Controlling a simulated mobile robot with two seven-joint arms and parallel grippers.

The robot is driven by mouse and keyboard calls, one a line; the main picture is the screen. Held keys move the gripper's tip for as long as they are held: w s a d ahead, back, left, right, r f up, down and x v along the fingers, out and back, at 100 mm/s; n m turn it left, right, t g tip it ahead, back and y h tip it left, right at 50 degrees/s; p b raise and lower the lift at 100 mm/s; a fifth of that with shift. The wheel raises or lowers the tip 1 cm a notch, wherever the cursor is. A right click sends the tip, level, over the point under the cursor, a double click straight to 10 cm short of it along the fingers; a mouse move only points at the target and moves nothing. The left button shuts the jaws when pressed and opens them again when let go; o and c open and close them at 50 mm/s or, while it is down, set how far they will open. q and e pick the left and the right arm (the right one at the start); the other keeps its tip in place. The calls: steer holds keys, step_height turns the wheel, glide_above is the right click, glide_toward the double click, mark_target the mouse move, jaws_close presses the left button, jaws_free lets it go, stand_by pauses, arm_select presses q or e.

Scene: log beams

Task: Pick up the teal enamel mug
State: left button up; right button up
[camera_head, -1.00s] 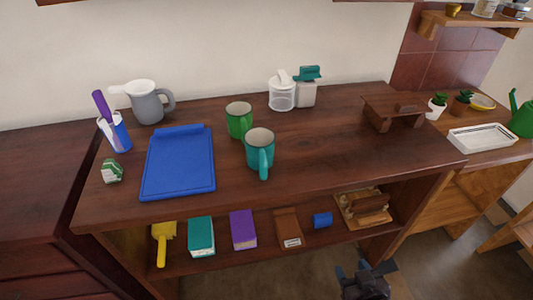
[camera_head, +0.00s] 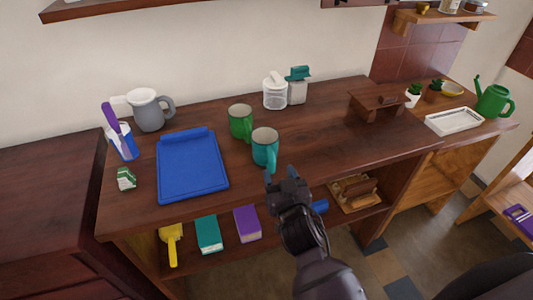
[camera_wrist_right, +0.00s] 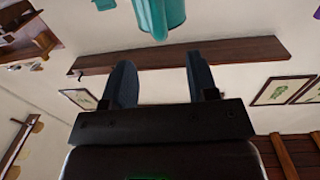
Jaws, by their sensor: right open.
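The teal mug (camera_head: 265,148) stands upright on the dark wooden counter, its handle toward the front edge. A green mug (camera_head: 240,122) stands just behind it to the left. My right gripper (camera_head: 282,176) is in front of the teal mug near the counter's front edge, apart from it and empty. In the right wrist view the open fingers (camera_wrist_right: 157,85) have a gap between them, and the teal mug (camera_wrist_right: 160,14) shows beyond them at the top edge, partly cut off. My left gripper is not in view.
A blue clipboard-like board (camera_head: 191,166) lies left of the mugs. A grey pitcher (camera_head: 149,110), a white jar (camera_head: 275,92) and a small wooden stand (camera_head: 378,103) sit further back. Books and a yellow scoop (camera_head: 172,243) are on the shelf below.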

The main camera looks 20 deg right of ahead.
mark_target(273, 161)
steer(key=shift+w, duration=0.75)
steer(key=w, duration=0.3)
steer(key=shift+w+f, duration=0.15)
steer(key=shift+w, duration=0.2)
steer(key=shift+w+d, duration=0.1)
steer(key=shift+w, duration=0.15)
steer(key=shift+c, duration=1.1)
jaws_close()
